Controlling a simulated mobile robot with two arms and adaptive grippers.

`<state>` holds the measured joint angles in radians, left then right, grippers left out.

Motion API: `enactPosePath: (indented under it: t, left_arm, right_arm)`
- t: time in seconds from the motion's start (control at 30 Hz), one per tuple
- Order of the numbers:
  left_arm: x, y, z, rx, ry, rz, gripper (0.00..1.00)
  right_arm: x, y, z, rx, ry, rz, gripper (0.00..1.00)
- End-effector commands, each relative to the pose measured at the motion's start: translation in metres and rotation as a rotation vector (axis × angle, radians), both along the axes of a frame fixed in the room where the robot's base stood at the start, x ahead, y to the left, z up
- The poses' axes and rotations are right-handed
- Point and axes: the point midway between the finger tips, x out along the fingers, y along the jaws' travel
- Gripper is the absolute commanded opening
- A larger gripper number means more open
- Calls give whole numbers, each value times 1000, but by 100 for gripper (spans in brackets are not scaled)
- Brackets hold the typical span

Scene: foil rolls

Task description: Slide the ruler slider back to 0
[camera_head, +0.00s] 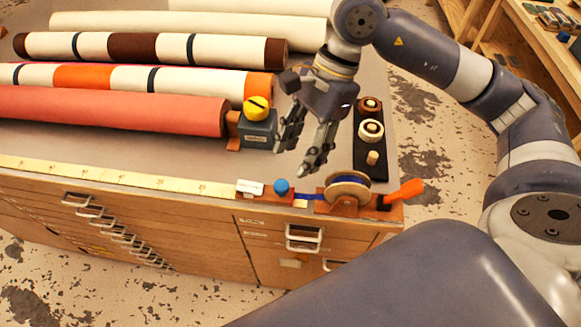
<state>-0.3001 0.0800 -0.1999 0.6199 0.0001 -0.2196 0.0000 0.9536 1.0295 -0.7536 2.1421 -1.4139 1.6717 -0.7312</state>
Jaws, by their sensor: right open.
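A pale yellow ruler (120,178) with dark markings runs along the front edge of the worktop. At its right end is a small white block (250,187) on an orange-red base, beside a blue knob (281,187); I cannot tell for sure which of these is the slider. The ruler's numbers are too small to read. My right gripper (302,150) hangs above the worktop, fingers spread and pointing down, empty. It is behind and a little to the right of the blue knob, apart from it. My left gripper is not in view.
A reel (347,188) with an orange handle (404,193) stands right of the knob. A grey block with a yellow knob (257,109) sits at the end of a coral roll (110,110). A black strip (368,145) holds round pieces. More rolls lie behind.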

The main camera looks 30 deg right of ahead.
Motion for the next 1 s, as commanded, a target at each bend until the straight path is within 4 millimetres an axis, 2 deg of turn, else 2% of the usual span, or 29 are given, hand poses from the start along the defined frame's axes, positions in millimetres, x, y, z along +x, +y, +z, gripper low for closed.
enactPosePath:
  t: [0.1,0.3,0.87,1.0]
  left_arm:
    - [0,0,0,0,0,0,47]
    - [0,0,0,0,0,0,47]
    - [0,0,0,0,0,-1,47]
    - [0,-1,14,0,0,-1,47]
  right_arm:
    - [2,-9,21,0,-3,-1,45]
    - [3,-17,38,0,-1,-1,45]
    - [3,-18,41,-1,1,-1,45]
    - [3,-18,55,-1,0,-1,45]
